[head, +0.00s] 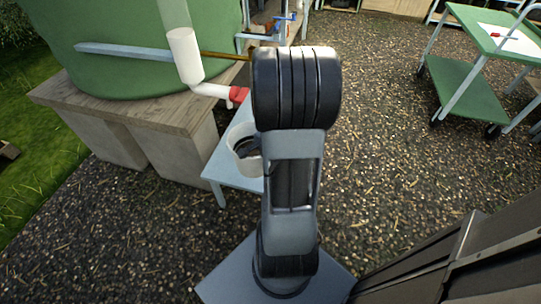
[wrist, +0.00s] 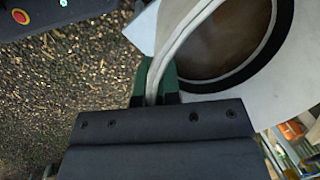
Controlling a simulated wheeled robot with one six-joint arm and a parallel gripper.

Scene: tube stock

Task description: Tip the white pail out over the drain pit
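The white pail (head: 240,132) stands upright on a pale blue-grey bench (head: 225,168), partly hidden behind my arm. In the wrist view its round mouth (wrist: 222,40) shows at upper right, with a dark ring around a brownish inside. I cannot tell what it holds. A pale curved strip, its handle (wrist: 182,32), runs down between the green fingertips of my gripper (wrist: 155,82). The fingers appear closed on this strip, beside the rim. In the head view the gripper is mostly hidden by my arm. I see no drain pit in either view.
A green tank (head: 150,70) on a wooden-topped base stands left of the bench. A white pipe (head: 185,55) with a red end (head: 238,95) hangs close to the pail. A green trolley (head: 465,85) stands at upper right. Gravel between them is open. A dark panelled structure (head: 455,260) fills the lower right.

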